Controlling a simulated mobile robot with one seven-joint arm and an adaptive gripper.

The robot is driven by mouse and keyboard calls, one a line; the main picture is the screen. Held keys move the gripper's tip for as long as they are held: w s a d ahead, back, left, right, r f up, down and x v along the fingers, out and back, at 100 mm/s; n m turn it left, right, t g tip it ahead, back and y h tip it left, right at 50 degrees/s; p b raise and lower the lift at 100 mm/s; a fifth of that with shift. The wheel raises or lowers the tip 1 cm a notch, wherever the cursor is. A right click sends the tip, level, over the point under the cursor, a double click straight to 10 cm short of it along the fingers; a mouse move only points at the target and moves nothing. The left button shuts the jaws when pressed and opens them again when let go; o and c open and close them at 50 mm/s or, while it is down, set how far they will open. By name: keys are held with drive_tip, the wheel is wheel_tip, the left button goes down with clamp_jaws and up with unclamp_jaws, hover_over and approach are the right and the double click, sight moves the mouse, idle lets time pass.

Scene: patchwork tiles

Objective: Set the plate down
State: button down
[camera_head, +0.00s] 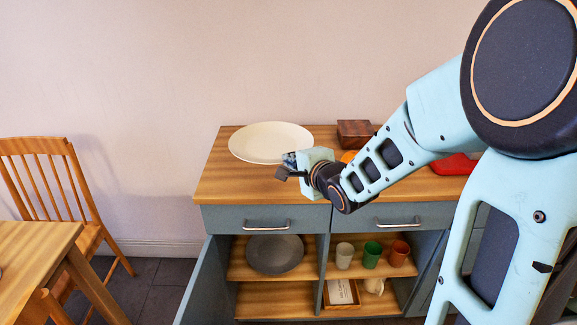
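A cream plate (268,141) is at the left part of the wooden countertop (225,185), seen nearly flat. Its far rim overlaps the line where the counter meets the wall, and I cannot tell whether it rests on the wood or is slightly above it. My gripper (286,167) is at the plate's near right rim, overlapping it in the picture. The fingers are small and partly hidden by the gripper body, so whether they grip the rim is unclear. A dark grey plate (274,253) lies on the shelf in the open cabinet below.
A dark wooden box (354,133), an orange item (348,157) and a red item (455,165) are on the counter, partly behind my arm. White (344,256), green (372,254) and brown (399,253) cups stand in the cabinet. The open door (205,285), table (35,245) and chair (55,185) are left.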

drive_tip(key=b, duration=0.2)
hover_over(282, 184)
drive_tip(key=f, duration=0.5)
drive_tip(key=shift+s+f, duration=0.35)
drive_tip(key=shift+f, duration=0.05)
drive_tip(key=shift+w+f, duration=0.3)
drive_tip(key=shift+f, duration=0.15)
wheel_tip(282, 184, down, 3)
drive_tip(key=shift+w+f+b, duration=0.1)
drive_tip(key=shift+b, duration=0.6)
drive_tip(key=c, duration=2.6)
unclamp_jaws()
drive_tip(key=shift+f, duration=0.1)
drive_tip(key=shift+o, duration=0.9)
